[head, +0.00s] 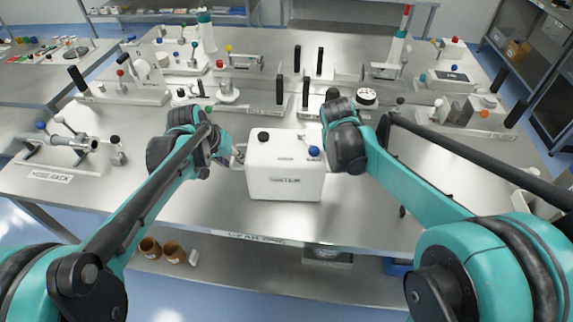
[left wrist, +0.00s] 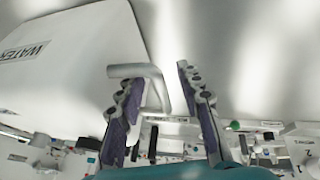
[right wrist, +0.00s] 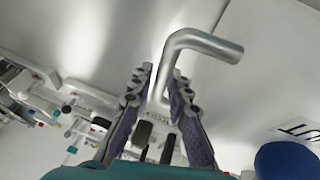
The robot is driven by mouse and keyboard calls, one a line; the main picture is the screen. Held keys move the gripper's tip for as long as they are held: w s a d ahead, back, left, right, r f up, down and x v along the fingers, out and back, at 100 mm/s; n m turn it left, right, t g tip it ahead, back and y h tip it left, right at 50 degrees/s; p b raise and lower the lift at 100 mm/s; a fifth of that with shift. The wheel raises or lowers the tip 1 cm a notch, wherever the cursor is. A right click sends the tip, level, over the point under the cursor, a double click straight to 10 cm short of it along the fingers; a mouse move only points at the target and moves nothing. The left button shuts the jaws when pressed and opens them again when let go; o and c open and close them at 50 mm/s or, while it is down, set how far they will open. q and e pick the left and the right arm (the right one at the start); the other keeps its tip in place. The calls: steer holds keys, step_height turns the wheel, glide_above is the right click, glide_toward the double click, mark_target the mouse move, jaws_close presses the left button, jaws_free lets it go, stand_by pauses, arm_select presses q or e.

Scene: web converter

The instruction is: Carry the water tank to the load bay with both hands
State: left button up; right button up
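The water tank (head: 285,178) is a white box with a black cap, a blue knob and a front label. It stands upright on the steel table, between my arms. My left gripper (head: 238,154) is at the tank's left side. In the left wrist view its fingers (left wrist: 157,78) are apart, with part of the bent metal handle (left wrist: 140,71) between them. My right gripper is mostly hidden behind my right wrist in the head view. In the right wrist view its fingers (right wrist: 162,72) are apart, with the other handle (right wrist: 205,42) between them. I cannot make out which spot is the load bay.
A hose rack (head: 60,160) is at the left, with a metal nozzle. Brown jars (head: 162,250) stand on the shelf below. Shelving (head: 540,50) is at the right.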

arm_select(q)
steer(key=c, duration=0.5)
arm_select(e)
jaws_close()
arm_select(q)
jaws_close()
steer(key=shift+w+r, duration=0.1)
steer(key=shift+r, duration=0.1)
arm_select(e)
steer(key=shift+w+r, duration=0.1)
steer(key=shift+r, duration=0.05)
